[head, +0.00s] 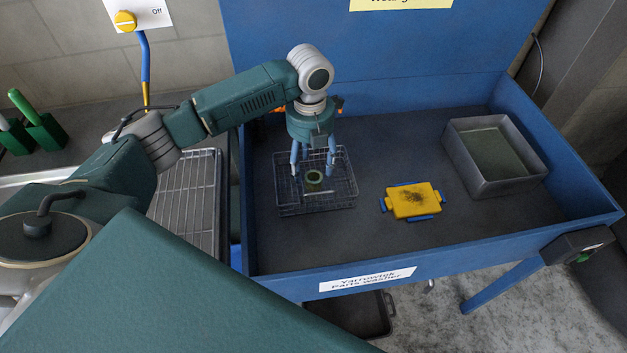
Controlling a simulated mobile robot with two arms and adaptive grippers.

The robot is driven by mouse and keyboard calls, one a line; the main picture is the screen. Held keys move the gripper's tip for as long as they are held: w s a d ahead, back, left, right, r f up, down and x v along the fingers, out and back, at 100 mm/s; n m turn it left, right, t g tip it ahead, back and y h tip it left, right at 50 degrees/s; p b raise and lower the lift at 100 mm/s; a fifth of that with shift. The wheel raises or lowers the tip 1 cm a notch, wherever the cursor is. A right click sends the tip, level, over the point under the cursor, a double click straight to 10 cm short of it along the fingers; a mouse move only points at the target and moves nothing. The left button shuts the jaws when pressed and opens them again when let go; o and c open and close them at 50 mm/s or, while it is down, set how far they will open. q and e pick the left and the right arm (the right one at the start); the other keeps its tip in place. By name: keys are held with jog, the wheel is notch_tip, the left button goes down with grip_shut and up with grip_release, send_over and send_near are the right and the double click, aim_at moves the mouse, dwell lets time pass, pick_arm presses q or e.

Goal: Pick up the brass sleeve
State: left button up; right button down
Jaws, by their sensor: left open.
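A small ring-shaped part, greenish-brass in colour, looks like the brass sleeve (314,177). It sits in a wire basket (338,198) inside the blue parts washer. My left gripper (313,170) points down over the basket, its fingers spread open around or just above the sleeve. I cannot tell whether the fingers touch it. My right gripper is not in view.
The blue washer's walls (545,130) surround the basket. A yellow block with blue edges (412,200) lies to the right on the washer floor. A grey bin (520,185) stands at the back right. A wire rack (187,200) lies left of the washer.

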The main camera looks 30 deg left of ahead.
aim_at(313, 176)
pick_arm(q)
jog(key=shift+w+d+f+p, duration=0.1)
jog(key=shift+w+f+p, duration=0.15)
jog(key=shift+f, duration=1.35)
jog(key=shift+w+f+p, duration=0.2)
jog(key=shift+f, duration=1.35)
grip_shut()
